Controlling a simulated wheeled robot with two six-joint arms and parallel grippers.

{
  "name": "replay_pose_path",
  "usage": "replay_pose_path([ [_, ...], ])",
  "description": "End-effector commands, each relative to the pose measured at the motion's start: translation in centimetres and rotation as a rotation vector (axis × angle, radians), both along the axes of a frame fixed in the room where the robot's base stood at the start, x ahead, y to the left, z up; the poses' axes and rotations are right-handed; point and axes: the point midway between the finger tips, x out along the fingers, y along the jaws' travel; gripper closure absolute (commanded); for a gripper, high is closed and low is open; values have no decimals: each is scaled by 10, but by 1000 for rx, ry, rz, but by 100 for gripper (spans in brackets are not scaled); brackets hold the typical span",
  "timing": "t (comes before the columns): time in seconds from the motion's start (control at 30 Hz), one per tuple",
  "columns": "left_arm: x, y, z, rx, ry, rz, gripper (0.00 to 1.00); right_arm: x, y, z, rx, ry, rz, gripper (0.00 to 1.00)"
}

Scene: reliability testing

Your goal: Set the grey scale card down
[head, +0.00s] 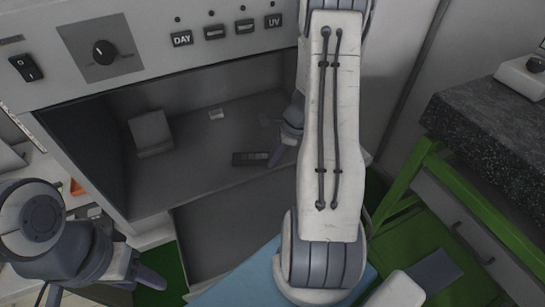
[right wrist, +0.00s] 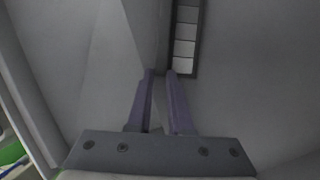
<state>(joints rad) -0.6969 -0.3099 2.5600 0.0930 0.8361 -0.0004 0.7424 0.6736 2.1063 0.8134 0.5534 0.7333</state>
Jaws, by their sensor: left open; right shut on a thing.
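The grey scale card (head: 251,158) is a small dark strip with a row of grey patches, inside the light cabinet in the head view. In the right wrist view the card (right wrist: 186,45) runs up from the fingertips, its patches facing the camera. My right gripper (head: 279,150) reaches into the cabinet and is shut on the card's near end; its fingertips also show in the right wrist view (right wrist: 160,73). The card is low over the cabinet floor (head: 210,180); I cannot tell whether it touches. My left gripper (head: 100,286) is open and empty at the lower left, outside the cabinet.
A grey angled block (head: 151,132) and a small pale piece (head: 216,114) stand farther back in the cabinet. The control panel (head: 150,45) overhangs the opening. A dark speckled worktop (head: 480,125) on a green frame is at right. Cabinet floor left of the card is clear.

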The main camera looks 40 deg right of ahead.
Motion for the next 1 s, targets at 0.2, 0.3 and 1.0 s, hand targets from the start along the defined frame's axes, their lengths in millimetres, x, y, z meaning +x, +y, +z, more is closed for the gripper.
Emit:
replay_pose_path([
  [0.2,0,0,0,0,0,0,50,0,0,0,-1,-1,0,100],
  [0.3,0,0,-3,0,0,0,50,0,0,-3,-1,-1,0,100],
  [1.0,0,0,5,0,0,0,50,-6,-11,31,-3,-4,-2,51],
])
